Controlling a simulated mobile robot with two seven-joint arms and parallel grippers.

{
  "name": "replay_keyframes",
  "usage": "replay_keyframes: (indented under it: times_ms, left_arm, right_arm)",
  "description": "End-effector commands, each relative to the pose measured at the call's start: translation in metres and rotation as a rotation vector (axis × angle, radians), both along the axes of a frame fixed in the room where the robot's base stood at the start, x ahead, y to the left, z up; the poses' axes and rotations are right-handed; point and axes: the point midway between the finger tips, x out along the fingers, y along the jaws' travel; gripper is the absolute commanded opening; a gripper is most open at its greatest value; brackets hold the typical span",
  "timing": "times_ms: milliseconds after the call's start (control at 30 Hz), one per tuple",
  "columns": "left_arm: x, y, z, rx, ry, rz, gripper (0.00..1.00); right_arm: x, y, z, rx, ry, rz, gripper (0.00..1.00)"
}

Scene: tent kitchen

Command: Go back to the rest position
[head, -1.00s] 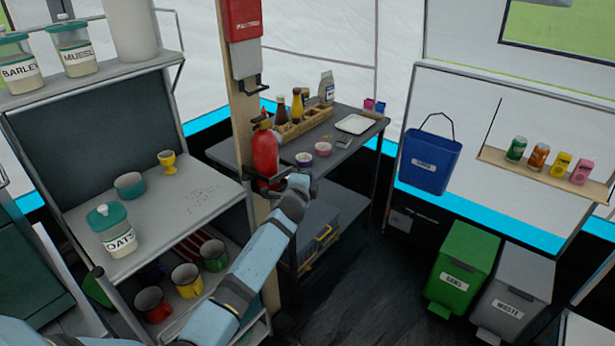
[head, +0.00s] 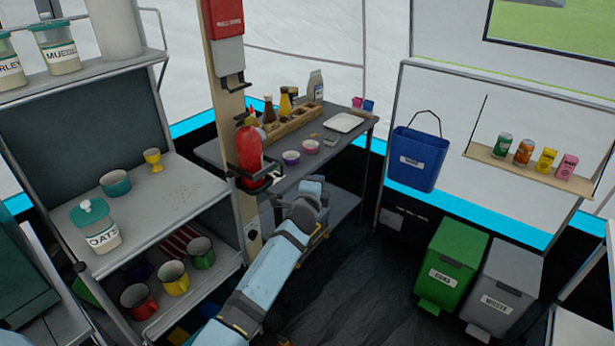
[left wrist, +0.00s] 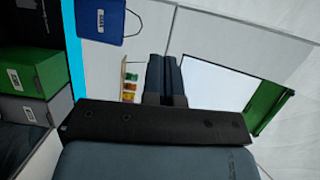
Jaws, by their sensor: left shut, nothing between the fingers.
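My left arm (head: 265,275) reaches up from the bottom of the head view, its wrist end in front of the dark side table. In the left wrist view the two dark fingers of my left gripper (left wrist: 164,60) are together, with nothing between them. In the head view the fingers are hard to make out at the arm's far end. My right gripper is in neither view.
A shelf unit (head: 175,205) with an oats jar (head: 95,226) and cups stands left. A post carries a red extinguisher (head: 249,150). The side table (head: 345,140) holds bottles and bowls. A green bin (head: 450,265) and grey bin (head: 505,285) stand right. Dark floor (head: 370,290) between is clear.

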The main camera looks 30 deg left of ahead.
Motion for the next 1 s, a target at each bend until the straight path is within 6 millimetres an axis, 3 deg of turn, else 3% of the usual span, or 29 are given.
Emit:
replay_keyframes:
  times_ms: [200,467,567,667,833,1000]
  left_arm:
    - [-0.016,-0.03,0.0,-0.001,0.0,-0.001,0.0]
    - [-0.021,-0.037,-0.001,-0.004,0.002,0.0,0.0]
    - [-0.034,-0.038,-0.016,-0.054,0.019,-0.008,0.0]
    - [-0.068,-0.041,-0.05,-0.188,0.058,-0.022,0.0]
    - [-0.165,-0.055,-0.122,-0.564,0.175,-0.036,0.0]
    - [-0.264,-0.075,-0.167,-0.941,0.306,-0.007,0.0]
  right_arm:
    - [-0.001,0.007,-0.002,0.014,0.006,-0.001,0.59]
    - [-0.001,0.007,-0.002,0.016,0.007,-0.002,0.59]
    - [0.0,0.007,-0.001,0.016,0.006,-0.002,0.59]
    - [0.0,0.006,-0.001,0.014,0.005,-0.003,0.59]
    - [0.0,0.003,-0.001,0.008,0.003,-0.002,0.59]
    - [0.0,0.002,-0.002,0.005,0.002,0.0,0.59]
